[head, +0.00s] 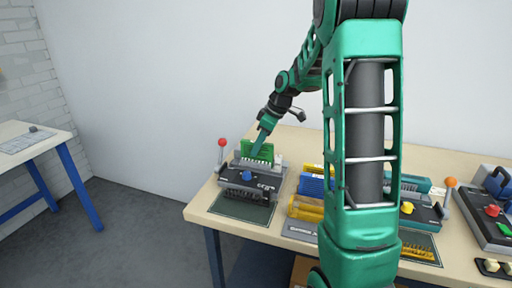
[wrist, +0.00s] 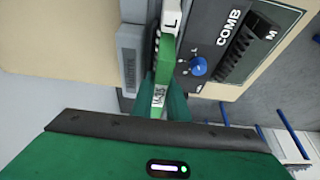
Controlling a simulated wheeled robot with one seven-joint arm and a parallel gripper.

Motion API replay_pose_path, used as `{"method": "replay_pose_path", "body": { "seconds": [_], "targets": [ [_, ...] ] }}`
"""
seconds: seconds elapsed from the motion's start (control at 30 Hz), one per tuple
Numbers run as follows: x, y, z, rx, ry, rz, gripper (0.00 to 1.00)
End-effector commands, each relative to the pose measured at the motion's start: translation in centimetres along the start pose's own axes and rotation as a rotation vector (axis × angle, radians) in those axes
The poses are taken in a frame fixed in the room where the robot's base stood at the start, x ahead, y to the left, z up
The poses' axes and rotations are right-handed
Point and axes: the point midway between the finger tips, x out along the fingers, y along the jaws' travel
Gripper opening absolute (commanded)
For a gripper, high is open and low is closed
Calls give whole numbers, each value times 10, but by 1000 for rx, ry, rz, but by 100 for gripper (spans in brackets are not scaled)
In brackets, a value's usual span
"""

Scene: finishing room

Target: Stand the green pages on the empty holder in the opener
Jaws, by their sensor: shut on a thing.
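The green pages (head: 248,147) stand upright at the rear of the opener (head: 268,186), a grey machine with a blue knob, a red-ball lever and COMB lettering. My gripper (head: 260,146) is shut on the pages from above. In the wrist view the pages (wrist: 166,62) show edge-on between my green fingers (wrist: 168,98), beside the opener's dark top (wrist: 205,35). A white tag marked L is at their far end. The holder under the pages is mostly hidden, so I cannot tell whether they are seated on it.
Blue and yellow pieces (head: 305,211) lie right of the opener. A second machine with a yellow knob (head: 407,208) and orange-ball lever is partly behind my arm. A third with a red knob (head: 492,210) stands far right. A side table (head: 30,142) is at the left.

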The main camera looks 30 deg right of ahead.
Motion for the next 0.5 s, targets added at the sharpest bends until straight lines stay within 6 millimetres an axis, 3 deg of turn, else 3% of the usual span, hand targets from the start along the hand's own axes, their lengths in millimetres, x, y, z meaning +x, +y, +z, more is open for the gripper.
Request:
{"method": "replay_pose_path", "body": {
  "seconds": [0.2, 0.23, 0.5],
  "targets": [
    [4, 0, 1, 0, 0, 0, 0],
    [3, 0, 1, -1, 0, 0, 21],
    [3, 0, 1, 0, 0, 0, 22]
  ]
}}
